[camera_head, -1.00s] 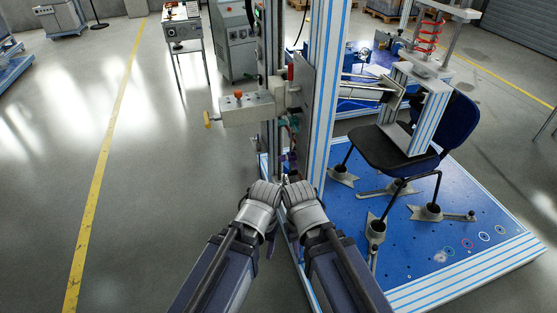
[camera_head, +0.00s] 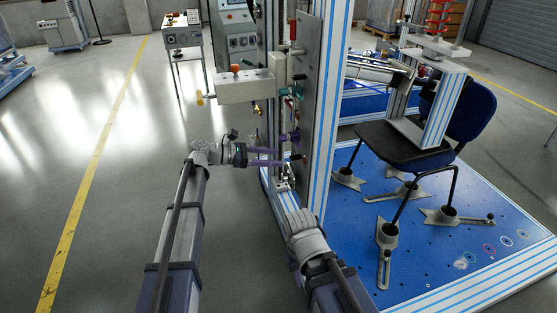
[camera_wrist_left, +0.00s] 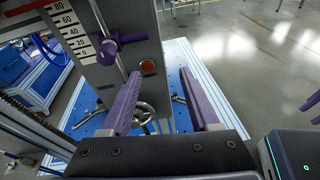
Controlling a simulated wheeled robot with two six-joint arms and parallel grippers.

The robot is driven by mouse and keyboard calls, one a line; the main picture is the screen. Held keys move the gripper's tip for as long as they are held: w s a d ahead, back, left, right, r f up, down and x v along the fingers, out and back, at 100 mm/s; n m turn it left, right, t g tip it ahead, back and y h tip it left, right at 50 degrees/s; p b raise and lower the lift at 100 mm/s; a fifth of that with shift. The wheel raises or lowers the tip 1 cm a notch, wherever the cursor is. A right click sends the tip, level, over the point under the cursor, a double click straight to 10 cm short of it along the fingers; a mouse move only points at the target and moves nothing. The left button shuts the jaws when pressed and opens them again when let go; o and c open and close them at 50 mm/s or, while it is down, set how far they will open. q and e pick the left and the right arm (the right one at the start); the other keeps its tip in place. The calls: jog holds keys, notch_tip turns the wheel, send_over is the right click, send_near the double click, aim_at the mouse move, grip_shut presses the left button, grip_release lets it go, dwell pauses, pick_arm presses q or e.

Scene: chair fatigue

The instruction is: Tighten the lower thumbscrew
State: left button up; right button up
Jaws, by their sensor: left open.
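A grey box arm (camera_head: 244,88) with an orange knob juts left from the column. A round reddish button (camera_wrist_left: 148,67) is on the plate near the thumbscrew. A chair (camera_head: 392,148) stands on the blue base (camera_head: 470,215) at right.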

aim_at(284, 138)
pick_arm(q)
jog(key=w+a+r+n+t+h+b, duration=0.2)
jog(key=w+a+n, duration=0.2)
jog(key=w+a, duration=0.1)
jog(key=x, duration=0.7)
jog(key=shift+d, duration=0.25)
pick_arm(e)
jog(key=shift+f, duration=1.6)
pick_arm(q)
jog(key=shift+w, duration=0.15)
jog(key=shift+c, duration=0.2)
grip_shut()
